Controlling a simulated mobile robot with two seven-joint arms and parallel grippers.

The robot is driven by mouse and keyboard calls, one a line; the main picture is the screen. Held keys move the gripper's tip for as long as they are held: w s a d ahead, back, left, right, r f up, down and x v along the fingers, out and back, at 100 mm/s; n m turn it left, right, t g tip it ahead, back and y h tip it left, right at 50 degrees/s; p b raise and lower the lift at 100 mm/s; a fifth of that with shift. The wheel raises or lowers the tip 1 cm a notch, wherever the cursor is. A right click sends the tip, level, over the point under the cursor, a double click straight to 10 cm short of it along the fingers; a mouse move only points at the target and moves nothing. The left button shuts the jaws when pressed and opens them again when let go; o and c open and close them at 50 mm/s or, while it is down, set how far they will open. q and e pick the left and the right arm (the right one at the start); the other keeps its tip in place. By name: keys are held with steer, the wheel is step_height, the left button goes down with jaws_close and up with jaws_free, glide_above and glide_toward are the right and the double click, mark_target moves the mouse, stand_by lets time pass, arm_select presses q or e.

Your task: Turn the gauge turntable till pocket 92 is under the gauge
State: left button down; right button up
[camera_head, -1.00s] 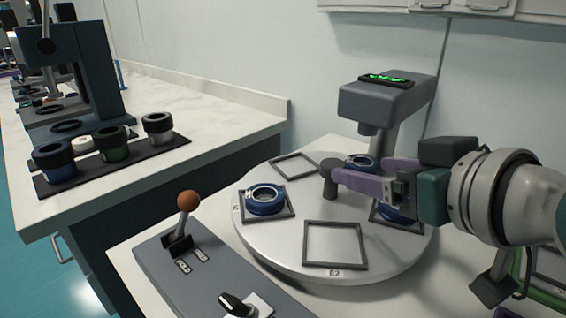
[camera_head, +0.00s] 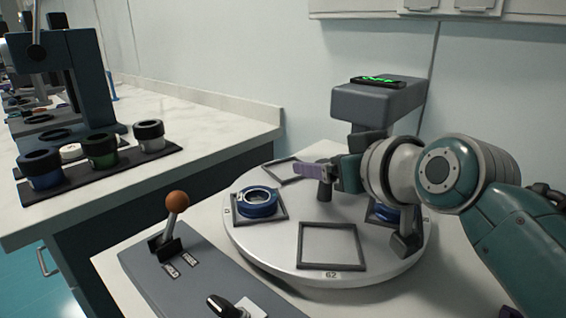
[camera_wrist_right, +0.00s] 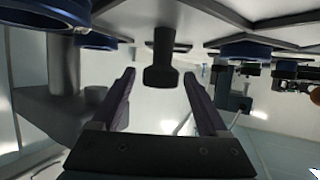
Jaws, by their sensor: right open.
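The round silver turntable (camera_head: 278,238) has square framed pockets and a dark centre post (camera_head: 324,190). The empty front pocket (camera_head: 331,245) is labelled 62. The left pocket holds a blue ring (camera_head: 257,203); its label is too small to read. A right pocket with a blue part (camera_head: 383,213) is partly hidden by my arm. The grey gauge (camera_head: 376,104) stands at the back; my arm hides the place under it. My right gripper (camera_head: 312,171) is open at the post. In the right wrist view the post (camera_wrist_right: 162,62) stands between the finger lines, apart from both fingers. My left gripper is out of view.
A grey control box with an orange-balled lever (camera_head: 176,203) and a black knob (camera_head: 224,307) lies in front left of the turntable. A tray (camera_head: 105,170) with several dark-capped jars sits on the left bench. A wall stands behind.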

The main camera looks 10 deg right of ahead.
jaws_close()
stand_by(0.5)
stand_by(0.8)
